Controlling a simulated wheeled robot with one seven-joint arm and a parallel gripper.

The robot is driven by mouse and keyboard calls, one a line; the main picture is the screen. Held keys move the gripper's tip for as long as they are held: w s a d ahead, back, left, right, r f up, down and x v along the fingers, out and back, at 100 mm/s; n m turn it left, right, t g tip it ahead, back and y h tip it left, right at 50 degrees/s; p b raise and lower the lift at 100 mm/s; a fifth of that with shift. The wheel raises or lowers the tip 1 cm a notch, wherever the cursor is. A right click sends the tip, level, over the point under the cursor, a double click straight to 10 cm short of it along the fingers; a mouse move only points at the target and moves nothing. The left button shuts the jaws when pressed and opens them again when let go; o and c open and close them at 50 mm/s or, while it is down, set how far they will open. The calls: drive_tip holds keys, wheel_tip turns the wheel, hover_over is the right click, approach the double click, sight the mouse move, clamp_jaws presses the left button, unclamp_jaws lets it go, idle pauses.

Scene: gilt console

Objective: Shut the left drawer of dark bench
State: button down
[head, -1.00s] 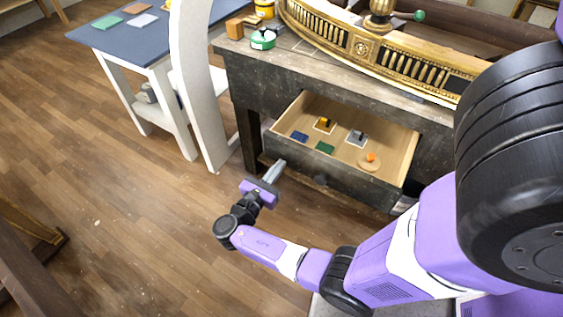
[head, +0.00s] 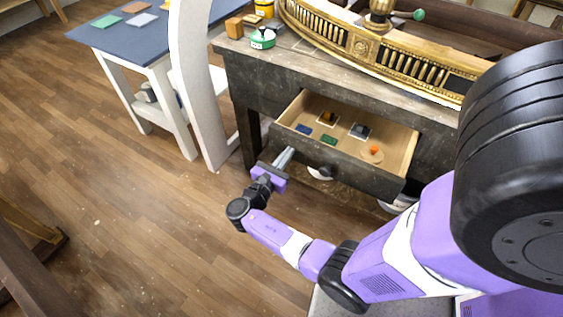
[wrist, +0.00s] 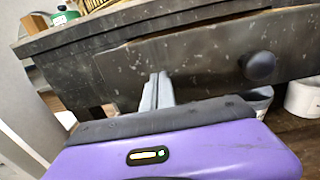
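The dark bench (head: 240,67) has a drawer pulled out, with a dark front (head: 350,176) and a pale wooden inside. In the wrist view the drawer front (wrist: 205,50) fills the upper part, with a round black knob (wrist: 260,66) right of my fingers. My gripper (head: 288,152) is at the left part of the drawer front; its fingertips seem to touch it. In the wrist view the grey fingers (wrist: 157,80) lie together with nothing between them. The drawer stands partly open.
The drawer holds small pieces, including a blue one (head: 304,129), a green one (head: 328,140) and a disc with an orange knob (head: 373,153). A gilt piece (head: 362,48) lies on the bench. A white curved panel (head: 193,95) and a blue-topped table (head: 125,38) stand left.

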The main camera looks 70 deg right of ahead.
sight(316, 124)
drive_tip(key=b+x, duration=0.3)
drive_tip(key=x, duration=0.7)
drive_tip(key=b+x, duration=0.4)
drive_tip(key=x, duration=0.7)
drive_tip(key=shift+s+d+f, duration=0.2)
drive_tip(key=shift+s, duration=0.05)
drive_tip(key=shift+s+d+r, duration=0.1)
drive_tip(key=shift+s+d, duration=0.05)
drive_tip(key=shift+d, duration=0.45)
drive_tip(key=shift+d+r, duration=0.1)
drive_tip(key=shift+d, duration=0.05)
drive_tip(key=shift+s+r, duration=0.1)
